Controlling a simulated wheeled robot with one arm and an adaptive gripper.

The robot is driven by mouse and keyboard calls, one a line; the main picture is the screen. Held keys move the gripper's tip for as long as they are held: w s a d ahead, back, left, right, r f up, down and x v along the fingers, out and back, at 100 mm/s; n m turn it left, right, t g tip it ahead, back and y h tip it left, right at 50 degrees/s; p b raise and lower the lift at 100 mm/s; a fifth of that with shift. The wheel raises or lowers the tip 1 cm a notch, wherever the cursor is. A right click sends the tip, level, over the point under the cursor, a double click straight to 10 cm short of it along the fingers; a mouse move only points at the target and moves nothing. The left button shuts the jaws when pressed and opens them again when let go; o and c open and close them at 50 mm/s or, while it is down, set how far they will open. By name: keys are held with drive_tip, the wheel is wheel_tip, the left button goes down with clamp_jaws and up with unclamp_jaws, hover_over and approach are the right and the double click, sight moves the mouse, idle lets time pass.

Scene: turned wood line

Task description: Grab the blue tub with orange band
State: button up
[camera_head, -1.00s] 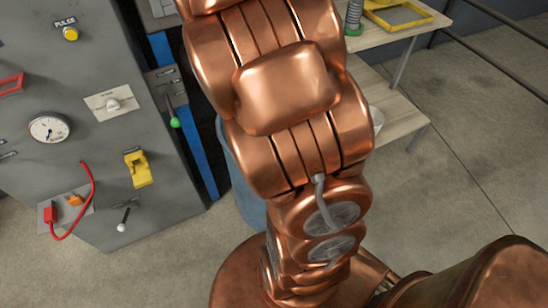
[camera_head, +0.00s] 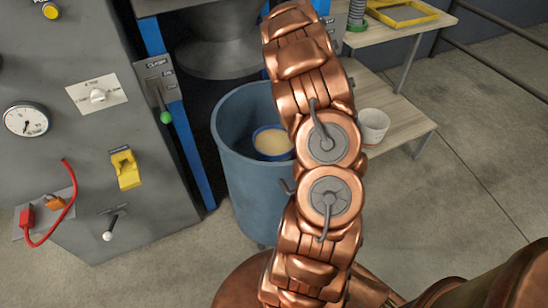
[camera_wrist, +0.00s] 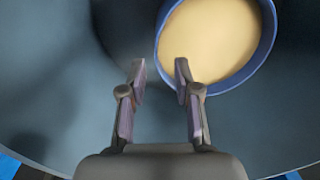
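A small round blue tub (camera_head: 272,158) with pale cream contents sits inside a large blue bin (camera_head: 248,200) in the head view. In the wrist view the tub (camera_wrist: 269,36) is at the top right, seen from above with its blue rim around the cream surface. No orange band shows in either view. My gripper (camera_wrist: 160,75) is open and empty, with its fingers apart. The right fingertip overlaps the tub's near-left edge in the picture, and the left fingertip is left of the tub. I cannot tell whether they touch. The head view hides my gripper.
The bin's wall surrounds the tub. A grey control cabinet (camera_head: 85,120) with a green-knobbed lever stands left of the bin, and a dark hopper (camera_head: 222,48) hangs behind it. A wooden shelf table (camera_head: 395,118) with a white pot (camera_head: 373,126) stands at right. Floor at right is clear.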

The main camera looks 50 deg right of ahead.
sight(287, 142)
drive_tip(key=shift+s+a+f, duration=0.1)
drive_tip(key=shift+f, duration=1.85)
drive_tip(key=shift+s+a+f, duration=0.1)
drive_tip(key=shift+f, duration=1.85)
drive_tip(key=shift+c, duration=0.4)
clamp_jaws()
